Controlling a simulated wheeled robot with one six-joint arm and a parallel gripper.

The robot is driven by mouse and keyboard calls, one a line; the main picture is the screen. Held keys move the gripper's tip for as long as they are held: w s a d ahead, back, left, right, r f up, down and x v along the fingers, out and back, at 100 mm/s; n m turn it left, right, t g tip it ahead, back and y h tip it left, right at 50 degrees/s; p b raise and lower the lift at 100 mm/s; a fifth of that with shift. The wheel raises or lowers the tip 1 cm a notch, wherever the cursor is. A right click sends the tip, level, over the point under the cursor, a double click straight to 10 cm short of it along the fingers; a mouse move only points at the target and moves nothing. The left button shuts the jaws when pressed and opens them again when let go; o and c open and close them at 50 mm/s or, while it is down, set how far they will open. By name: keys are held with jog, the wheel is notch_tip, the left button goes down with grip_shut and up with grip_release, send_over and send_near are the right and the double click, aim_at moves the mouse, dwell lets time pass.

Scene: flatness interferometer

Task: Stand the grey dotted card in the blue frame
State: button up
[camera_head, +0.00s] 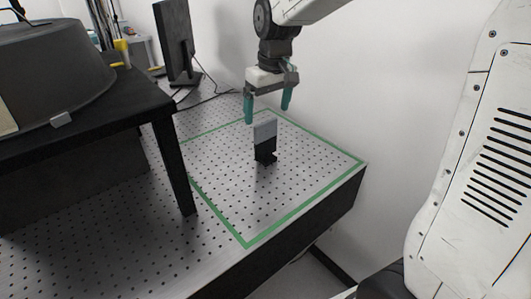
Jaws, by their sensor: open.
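A small grey card-like piece (265,130) stands upright in or against a dark stand (265,153) on the perforated table top; I cannot make out dots on it at this size. I cannot pick out a blue frame in this view. My gripper (268,108) points down just above the grey piece. Its two teal fingers are spread apart, one on the left and one on the right, with nothing visible between them. The fingertips look near or above the piece's top edge; the exact gap cannot be told.
Green tape (305,206) outlines an area of the perforated table (225,195), mostly bare around the stand. A black raised shelf (150,95) with a leg stands at the left, bearing a large dark round housing (50,65). A monitor (175,40) stands behind. A white wall borders the right.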

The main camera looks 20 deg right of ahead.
aim_at(267, 123)
jog(key=shift+w, duration=0.1)
jog(key=f, duration=0.7)
jog(key=shift+w+f, duration=0.15)
jog(key=shift+w, duration=0.25)
jog(key=c, duration=1.4)
